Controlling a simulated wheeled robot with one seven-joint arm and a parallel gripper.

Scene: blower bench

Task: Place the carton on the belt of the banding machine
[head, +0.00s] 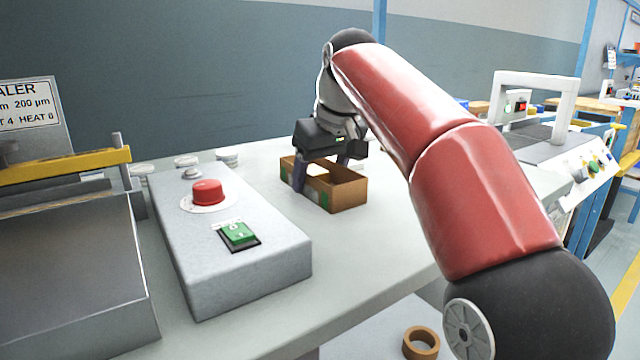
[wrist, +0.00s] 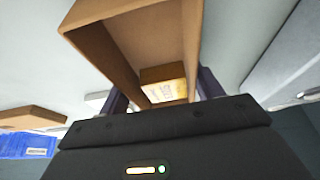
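The carton (head: 349,194) is an open-topped brown box on the grey bench, upright in the head view. In the wrist view the carton (wrist: 105,50) shows from above, with a small yellowish-brown box (wrist: 165,82) inside. My gripper (head: 322,172) is over one end of the carton, its dark fingers outside two opposite walls. In the wrist view my gripper (wrist: 163,95) straddles the carton closely. I cannot tell whether the fingers press on it. The banding machine (head: 535,80) stands at the right with a white arch over its grey top (head: 530,147); my arm hides part of it.
A grey control box (head: 245,275) with a red button (head: 207,192) and green switch (head: 238,233) lies left of the carton. A sealer (head: 70,260) stands at far left. A tape roll (head: 421,343) is low, near the bottom edge. A blue bin (wrist: 25,145) shows in the wrist view.

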